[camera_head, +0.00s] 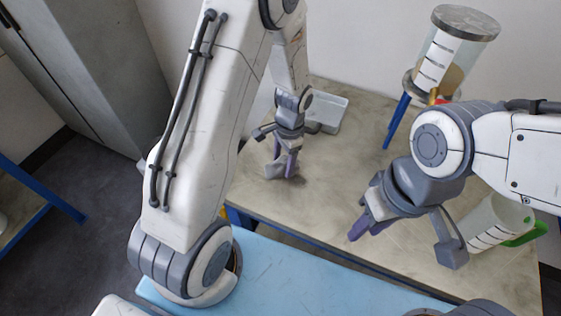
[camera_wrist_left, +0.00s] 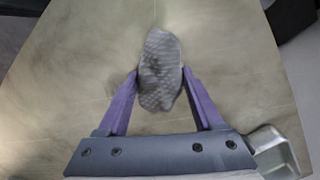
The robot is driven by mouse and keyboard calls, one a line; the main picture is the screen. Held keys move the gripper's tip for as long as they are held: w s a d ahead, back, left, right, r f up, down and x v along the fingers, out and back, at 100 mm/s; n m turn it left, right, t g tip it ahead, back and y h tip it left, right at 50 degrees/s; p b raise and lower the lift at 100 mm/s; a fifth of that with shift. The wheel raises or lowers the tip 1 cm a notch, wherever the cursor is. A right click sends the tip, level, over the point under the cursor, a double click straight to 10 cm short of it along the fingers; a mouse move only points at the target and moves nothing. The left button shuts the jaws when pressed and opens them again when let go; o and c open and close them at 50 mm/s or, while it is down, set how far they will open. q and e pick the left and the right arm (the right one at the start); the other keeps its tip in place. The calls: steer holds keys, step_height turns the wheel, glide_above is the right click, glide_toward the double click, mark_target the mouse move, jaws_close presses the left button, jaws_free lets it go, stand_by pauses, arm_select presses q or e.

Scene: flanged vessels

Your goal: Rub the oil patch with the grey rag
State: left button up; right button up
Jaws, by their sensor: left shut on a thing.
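The grey rag (camera_head: 274,171) is a small crumpled cloth at the table's left part. In the left wrist view the rag (camera_wrist_left: 160,72) is textured, with darker smudges. My left gripper (camera_head: 283,168) points down, with its purple fingers (camera_wrist_left: 160,82) closed on the rag from both sides, at or close to the tabletop. The oil patch cannot be made out clearly; faint dark smears show on the table near the rag, and the rag may cover part of it. My right gripper (camera_head: 361,228) hangs over the table's front middle, and its finger gap is not clear.
The worn beige table (camera_head: 335,185) has free room between the grippers. A grey tray (camera_head: 327,115) stands behind my left gripper. A clear vessel (camera_head: 445,60) on blue legs stands at the back right. A jug with a green handle (camera_head: 525,234) is at the right, partly behind my right arm.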

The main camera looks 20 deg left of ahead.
mark_target(282, 162)
arm_select(q)
steer(key=r+p, duration=0.2)
steer(key=r, duration=0.1)
steer(key=shift+w+d+r, duration=0.2)
steer(key=shift+a+r+p, duration=0.15)
steer(key=shift+r+p, duration=0.15)
steer(key=shift+p, duration=0.15)
steer(key=shift+w+a+r+p, duration=0.1)
steer(key=shift+r+p, duration=0.15)
steer(key=shift+p, duration=0.05)
steer(key=shift+r+p, duration=0.7)
steer(key=shift+r, duration=0.2)
steer(key=shift+r+p, duration=0.95)
steer(key=shift+r, duration=0.05)
